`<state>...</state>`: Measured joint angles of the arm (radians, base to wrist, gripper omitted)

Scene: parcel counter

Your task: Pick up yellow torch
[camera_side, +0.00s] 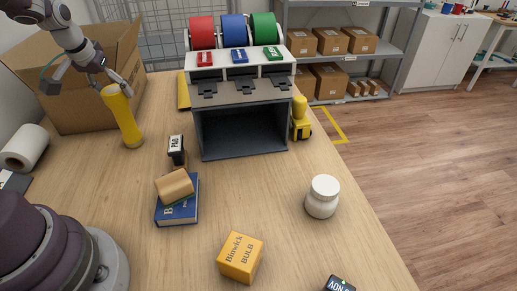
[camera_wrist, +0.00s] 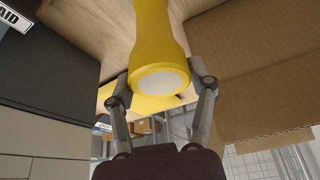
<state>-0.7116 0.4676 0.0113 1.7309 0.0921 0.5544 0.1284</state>
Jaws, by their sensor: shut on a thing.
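The yellow torch (camera_side: 121,116) stands nearly upright, tilted a little, over the left part of the counter, in front of the open cardboard box. My gripper (camera_side: 106,86) is shut on the torch near its wide top end. In the wrist view the torch (camera_wrist: 158,40) shows its pale round lens end, with the fingers of my gripper (camera_wrist: 160,88) on either side of it. The torch's lower end is close to the counter in the side view; I cannot tell whether it touches.
The cardboard box (camera_side: 82,110) is close behind the torch. A dispenser with coloured rolls (camera_side: 240,90) stands to the right. A PAID stamp (camera_side: 176,150), blue book (camera_side: 178,211), white jar (camera_side: 322,197) and bulb box (camera_side: 240,258) are on the counter. A paper roll (camera_side: 24,149) lies at left.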

